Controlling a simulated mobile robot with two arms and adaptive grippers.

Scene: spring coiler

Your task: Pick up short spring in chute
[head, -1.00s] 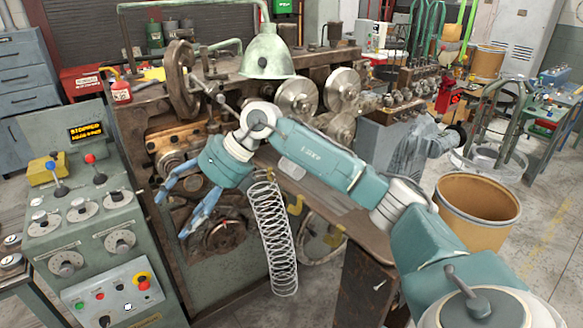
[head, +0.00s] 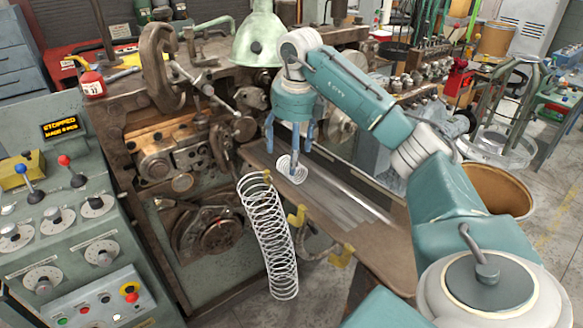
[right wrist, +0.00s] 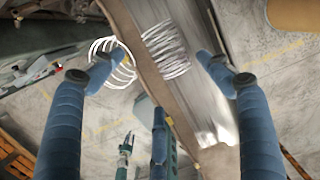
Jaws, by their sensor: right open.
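A short white coil spring (head: 291,168) lies in the metal chute (head: 345,197) in front of the machine. It also shows in the right wrist view (right wrist: 166,50), between the blue fingers. My right gripper (head: 288,150) points down over the chute, right above the short spring. Its fingers are spread and hold nothing; in the right wrist view the gripper (right wrist: 157,72) has its fingertips either side of the short spring. In the head view the fingers partly overlap the spring, and I cannot tell whether they touch it. My left gripper is not in view.
A long spring (head: 268,235) hangs in front of the chute, close to the left finger in the wrist view. Yellow brackets (head: 341,255) line the chute's near edge. A green lamp shade (head: 257,42) stands behind my right arm. A control panel (head: 75,215) is at left.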

